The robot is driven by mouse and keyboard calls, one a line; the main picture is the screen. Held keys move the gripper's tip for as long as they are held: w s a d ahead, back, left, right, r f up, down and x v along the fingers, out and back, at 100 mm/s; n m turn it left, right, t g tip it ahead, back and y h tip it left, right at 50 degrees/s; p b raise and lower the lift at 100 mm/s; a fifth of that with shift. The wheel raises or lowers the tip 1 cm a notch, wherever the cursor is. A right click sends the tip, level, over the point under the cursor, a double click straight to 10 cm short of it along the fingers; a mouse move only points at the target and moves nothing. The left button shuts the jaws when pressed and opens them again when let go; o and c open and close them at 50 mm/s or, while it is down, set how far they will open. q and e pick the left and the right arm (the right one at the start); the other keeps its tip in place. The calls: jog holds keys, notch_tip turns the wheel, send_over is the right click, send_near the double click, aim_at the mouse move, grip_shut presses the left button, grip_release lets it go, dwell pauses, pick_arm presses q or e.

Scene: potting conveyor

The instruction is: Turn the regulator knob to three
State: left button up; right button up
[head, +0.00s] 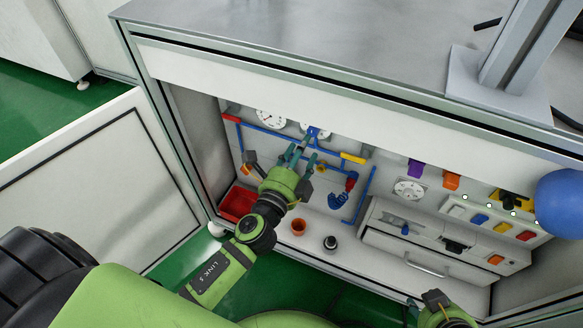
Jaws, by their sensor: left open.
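A blue knob (319,133), which looks like the regulator knob, sits in front of a round white gauge at the back of the open cabinet. The gauge is partly hidden, and I cannot read the knob's setting. My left gripper (303,154) reaches into the cabinet with its fingers open and pointing at the knob. The fingertips are very close to it; I cannot tell whether they touch it. My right gripper (441,306) is only partly in view at the bottom edge, outside the cabinet, and its fingers cannot be made out.
Another gauge (271,119) is left of the knob, with blue pipes around it. A white dial (409,189) and a drawer unit (400,258) are right. A blue ball (562,204) is far right.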

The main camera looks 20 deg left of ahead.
pick_arm(q)
jog(key=s, duration=0.7)
jog(key=shift+a, duration=0.15)
